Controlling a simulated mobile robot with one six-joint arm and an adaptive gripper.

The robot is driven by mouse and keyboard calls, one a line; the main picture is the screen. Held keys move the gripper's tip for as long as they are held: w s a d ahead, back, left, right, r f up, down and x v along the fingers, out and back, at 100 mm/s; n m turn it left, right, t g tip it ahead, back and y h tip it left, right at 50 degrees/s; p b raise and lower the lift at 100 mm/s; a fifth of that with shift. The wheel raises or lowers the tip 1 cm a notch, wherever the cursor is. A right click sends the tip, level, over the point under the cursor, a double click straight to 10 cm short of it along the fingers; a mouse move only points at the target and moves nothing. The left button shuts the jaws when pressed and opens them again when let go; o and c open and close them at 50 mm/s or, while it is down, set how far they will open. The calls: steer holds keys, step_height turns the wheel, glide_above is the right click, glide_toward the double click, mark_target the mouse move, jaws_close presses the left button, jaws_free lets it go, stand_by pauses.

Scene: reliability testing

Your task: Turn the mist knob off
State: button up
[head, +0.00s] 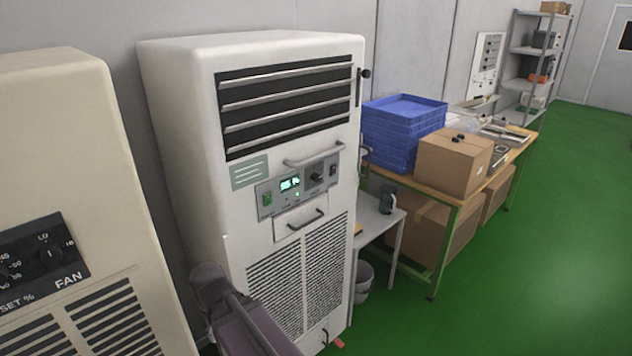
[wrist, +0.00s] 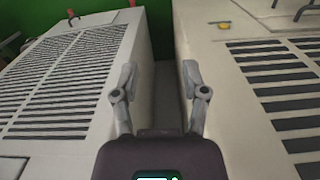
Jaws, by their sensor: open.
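A beige unit (head: 75,150) at the left edge of the head view has a black panel (head: 45,258) marked "FAN" and "SET %". A dial (head: 50,252) sits above "FAN"; another dial (head: 5,272) is partly cut off at the picture edge. A tall white cabinet (head: 190,140) to its right has a grey control panel (head: 298,186) with a lit green display and a dark knob (head: 317,173). I cannot read a mist label on any knob. My gripper (wrist: 160,80) is open and empty in the wrist view, over the gap between the two units.
The wrist view shows the white cabinet's grille (wrist: 65,75) left and the beige unit's slats (wrist: 275,85) right, with a narrow gap between. A bench with blue trays (head: 405,125) and a cardboard box (head: 452,165) stands right. Green floor (head: 520,290) is clear at right.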

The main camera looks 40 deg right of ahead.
steer(key=o, duration=0.3)
steer(key=shift+d, duration=0.15)
steer(key=shift+o, duration=0.2)
steer(key=m+t+y+p, duration=0.2)
steer(key=m+t+y, duration=0.1)
steer(key=m+t, duration=1.9)
glide_toward(320, 178)
steer(key=s+r+m+g, duration=0.2)
steer(key=s, duration=0.1)
steer(key=s+r+m+g, duration=0.1)
steer(key=m+g, duration=0.1)
steer(key=shift+s+d+r, duration=0.3)
steer(key=shift+s, duration=0.05)
steer(key=shift+w, duration=0.15)
steer(key=w, duration=0.4)
steer(key=w+a, duration=0.1)
steer(key=w, duration=0.4)
steer(key=w+a, duration=0.1)
steer(key=w, duration=0.3)
steer(key=shift+w, duration=0.2)
